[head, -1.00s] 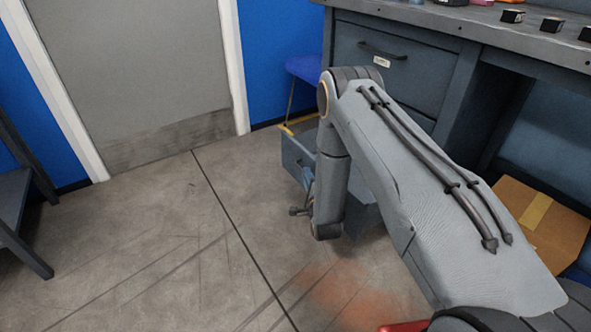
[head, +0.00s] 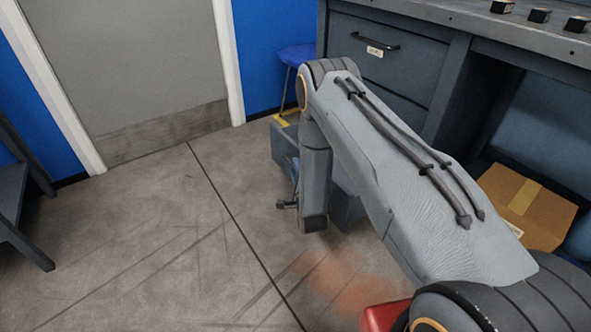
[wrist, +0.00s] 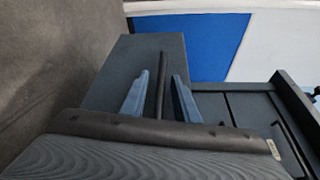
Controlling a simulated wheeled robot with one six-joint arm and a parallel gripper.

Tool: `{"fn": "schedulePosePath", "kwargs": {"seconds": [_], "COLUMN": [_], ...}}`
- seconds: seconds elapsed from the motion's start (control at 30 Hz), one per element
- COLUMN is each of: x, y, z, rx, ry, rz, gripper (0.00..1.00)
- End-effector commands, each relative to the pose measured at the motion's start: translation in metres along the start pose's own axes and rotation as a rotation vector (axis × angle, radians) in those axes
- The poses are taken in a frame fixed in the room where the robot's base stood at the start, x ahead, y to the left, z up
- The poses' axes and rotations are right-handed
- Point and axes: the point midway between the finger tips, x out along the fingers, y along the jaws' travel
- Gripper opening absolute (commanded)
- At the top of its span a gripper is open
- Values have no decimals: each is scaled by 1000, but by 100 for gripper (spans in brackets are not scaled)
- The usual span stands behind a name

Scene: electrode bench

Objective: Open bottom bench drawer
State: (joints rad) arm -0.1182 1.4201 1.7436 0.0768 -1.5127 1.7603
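The bottom bench drawer (head: 284,152) is dark grey-blue and stands pulled out from the bench, low over the floor, in the head view. My arm hides much of it. In the wrist view, its flat panel (wrist: 112,78) lies beyond my gripper. My gripper (wrist: 160,75) has its two blue-grey fingers apart. A dark bar (wrist: 161,62), apparently the drawer's handle, runs between them, with gaps visible on both sides. I cannot tell whether either finger touches it. In the head view my forearm hangs down beside the drawer, and the fingers are not clear.
The upper drawer (head: 385,75) is closed, with a black handle and a label. A blue stool (head: 297,54) stands behind the open drawer. A cardboard box (head: 525,205) lies under the bench at right. The floor (head: 150,230) at left is clear, before a grey door (head: 140,60).

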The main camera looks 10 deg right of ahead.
Motion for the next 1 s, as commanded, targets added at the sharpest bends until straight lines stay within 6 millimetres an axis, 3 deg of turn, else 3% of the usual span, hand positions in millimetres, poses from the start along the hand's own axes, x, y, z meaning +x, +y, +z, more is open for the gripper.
{"fn": "schedulePosePath", "kwargs": {"seconds": [0.27,0.7,1.0], "x": [-7,-70,-78], "y": [0,0,0], "z": [1,0,0], "rx": [0,0,0], "ry": [-2,-1,0], "rz": [2,1,0], "gripper": [28,28,28]}}
